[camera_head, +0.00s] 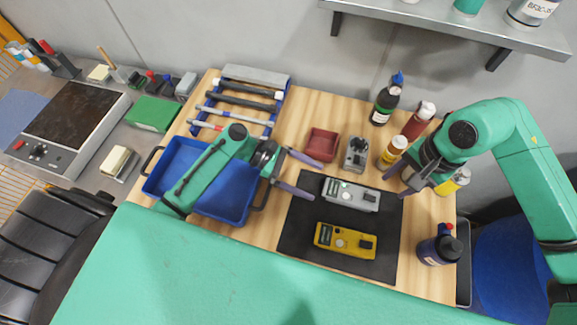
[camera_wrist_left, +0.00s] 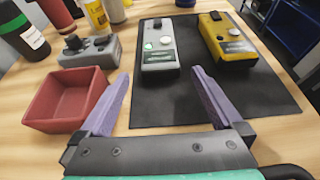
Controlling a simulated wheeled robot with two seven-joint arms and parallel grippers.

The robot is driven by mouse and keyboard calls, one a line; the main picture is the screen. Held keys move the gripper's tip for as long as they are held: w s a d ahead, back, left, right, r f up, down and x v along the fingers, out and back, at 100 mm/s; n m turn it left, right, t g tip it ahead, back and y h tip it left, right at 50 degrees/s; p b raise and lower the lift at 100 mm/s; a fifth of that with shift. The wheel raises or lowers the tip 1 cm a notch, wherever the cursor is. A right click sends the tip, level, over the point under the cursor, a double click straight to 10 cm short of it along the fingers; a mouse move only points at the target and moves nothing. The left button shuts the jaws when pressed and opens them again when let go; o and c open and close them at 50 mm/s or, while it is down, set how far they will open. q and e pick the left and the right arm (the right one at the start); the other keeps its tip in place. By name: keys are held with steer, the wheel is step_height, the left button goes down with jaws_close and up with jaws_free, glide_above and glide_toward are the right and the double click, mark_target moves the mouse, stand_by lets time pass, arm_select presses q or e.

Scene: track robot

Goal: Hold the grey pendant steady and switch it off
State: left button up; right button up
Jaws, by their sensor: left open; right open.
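The grey pendant (camera_head: 350,194) lies flat on the black mat (camera_head: 300,235), with a small green light lit near its left end. In the left wrist view the grey pendant (camera_wrist_left: 160,62) lies just beyond my fingertips, showing the green light, a pale round knob and a dark part at its far end. My left gripper (camera_head: 318,180) is open and empty, its purple fingers pointing at the pendant's left end. My right gripper (camera_head: 396,182) is open beside the pendant's right end, above the mat's edge. I cannot tell whether it touches the pendant.
A yellow pendant (camera_head: 345,240) lies nearer on the mat. A grey box (camera_head: 356,153) and a red tray (camera_head: 321,145) stand behind. Bottles (camera_head: 393,150) crowd the right side near my right arm. A blue crate (camera_head: 180,160) sits under my left arm.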

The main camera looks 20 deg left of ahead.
mark_target(329, 187)
arm_select(q)
steer(key=x, duration=0.6)
steer(key=shift+d, duration=0.1)
